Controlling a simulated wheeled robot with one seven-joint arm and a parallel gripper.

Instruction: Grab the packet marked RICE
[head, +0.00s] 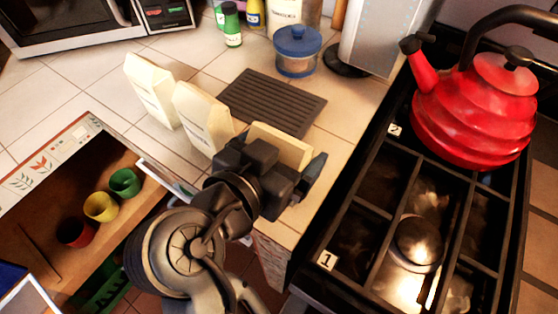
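Three cream packets stand on the tiled counter: a left packet (151,91), a middle packet (202,117) and a right packet (282,143). The left and middle packets have small dark print on their fronts, too small to read. My gripper (272,172) is right in front of the right packet and hides most of it, including any label. Only that packet's upper part shows above the gripper. One dark finger shows at the gripper's right side. I cannot tell whether the fingers touch the packet or are closed on it.
A dark ribbed mat (271,102) lies behind the packets. A blue-lidded pot (297,52) and bottles (231,24) stand further back. The stove (372,212) with a red kettle (474,110) is at right. An open drawer with cups (101,207) is at lower left.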

